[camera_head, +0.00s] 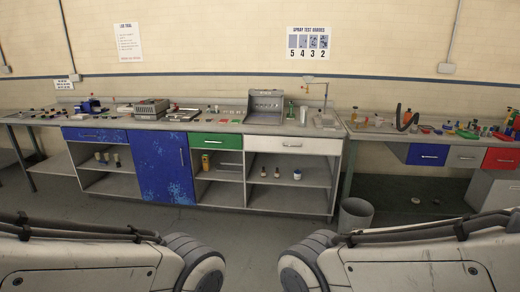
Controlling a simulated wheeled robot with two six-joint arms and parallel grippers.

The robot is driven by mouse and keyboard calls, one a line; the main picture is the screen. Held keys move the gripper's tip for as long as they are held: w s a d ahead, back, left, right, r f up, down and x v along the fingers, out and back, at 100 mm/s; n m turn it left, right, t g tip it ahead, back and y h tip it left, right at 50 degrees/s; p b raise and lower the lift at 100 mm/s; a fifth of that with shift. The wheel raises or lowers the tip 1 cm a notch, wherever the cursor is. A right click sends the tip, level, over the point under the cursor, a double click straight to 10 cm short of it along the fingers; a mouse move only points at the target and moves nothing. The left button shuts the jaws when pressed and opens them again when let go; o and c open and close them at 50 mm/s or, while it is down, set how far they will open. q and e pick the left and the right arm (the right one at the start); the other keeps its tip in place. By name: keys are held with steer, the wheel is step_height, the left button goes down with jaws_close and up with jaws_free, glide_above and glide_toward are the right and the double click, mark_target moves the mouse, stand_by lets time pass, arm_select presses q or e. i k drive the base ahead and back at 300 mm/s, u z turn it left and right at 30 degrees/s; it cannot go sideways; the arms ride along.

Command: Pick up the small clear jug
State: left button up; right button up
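I cannot make out the small clear jug for certain; the many small items on the benches are too tiny to tell apart. Small bottles and vessels (378,121) stand on the left part of the right-hand bench (395,130), near a dark curved hose. Several small items also lie along the long middle bench (222,127). My two arm links show at the bottom left and bottom right, well short of the benches. Neither gripper is in view.
A grey bin (355,217) stands on the floor by the right end of the middle bench. A blue cabinet door (161,167), a green drawer (216,141) and open shelves (290,202) are below the bench top. The floor in front is clear.

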mark_target(303, 109)
steer(key=u, duration=0.15)
steer(key=i, duration=2.05)
steer(key=z, duration=0.35)
steer(key=i, duration=1.95)
steer(key=z, duration=0.55)
steer(key=i, duration=0.7)
steer(key=z, duration=0.15)
